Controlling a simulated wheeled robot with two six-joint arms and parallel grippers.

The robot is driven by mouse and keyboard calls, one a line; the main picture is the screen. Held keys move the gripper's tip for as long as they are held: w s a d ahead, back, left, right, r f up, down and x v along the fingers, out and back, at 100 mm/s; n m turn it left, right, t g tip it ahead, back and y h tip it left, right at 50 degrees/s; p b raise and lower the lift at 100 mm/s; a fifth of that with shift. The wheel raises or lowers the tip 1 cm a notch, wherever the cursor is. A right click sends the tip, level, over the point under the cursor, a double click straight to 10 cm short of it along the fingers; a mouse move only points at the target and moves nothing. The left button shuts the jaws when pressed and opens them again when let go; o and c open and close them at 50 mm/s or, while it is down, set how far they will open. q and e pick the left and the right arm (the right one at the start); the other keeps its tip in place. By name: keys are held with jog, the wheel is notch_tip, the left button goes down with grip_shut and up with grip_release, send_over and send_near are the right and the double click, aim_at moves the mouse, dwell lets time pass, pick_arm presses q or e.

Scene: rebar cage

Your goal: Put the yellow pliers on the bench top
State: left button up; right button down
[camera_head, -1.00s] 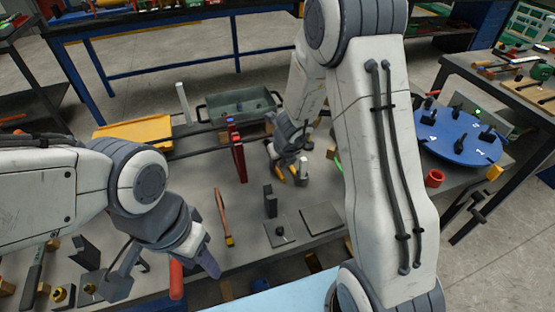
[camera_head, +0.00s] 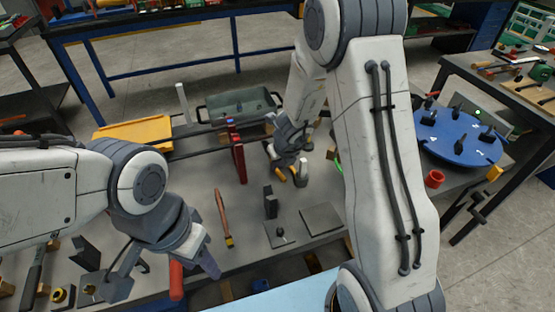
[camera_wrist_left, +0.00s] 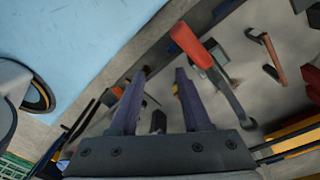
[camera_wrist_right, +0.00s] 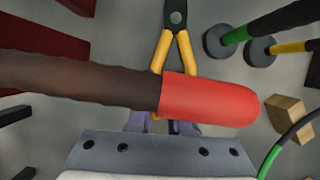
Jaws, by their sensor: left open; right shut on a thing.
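The yellow pliers (camera_wrist_right: 185,55) show in the right wrist view with their dark head pointing away from me and their yellow handles running back to my right gripper (camera_wrist_right: 158,122). My right gripper is shut on the handles, which are partly hidden behind a red-capped bar. In the head view the yellow handles (camera_head: 281,174) show just below my right gripper, low over the grey bench top (camera_head: 200,185). I cannot tell whether the pliers touch it. My left gripper (camera_wrist_left: 162,72) is open and empty near the bench's front edge, by a red-handled tool (camera_wrist_left: 188,42).
The dark bar with a red cap (camera_wrist_right: 210,100) crosses close in front of the right wrist camera. A red upright (camera_head: 239,160), an orange-handled tool (camera_head: 222,215) and dark blocks stand or lie nearby. A yellow tray (camera_head: 135,133) and blue turntable (camera_head: 455,135) flank the area.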

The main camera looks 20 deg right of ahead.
dwell(0.8)
notch_tip(320, 180, up, 15)
jog(key=p, duration=1.5)
jog(key=shift+r, duration=0.15)
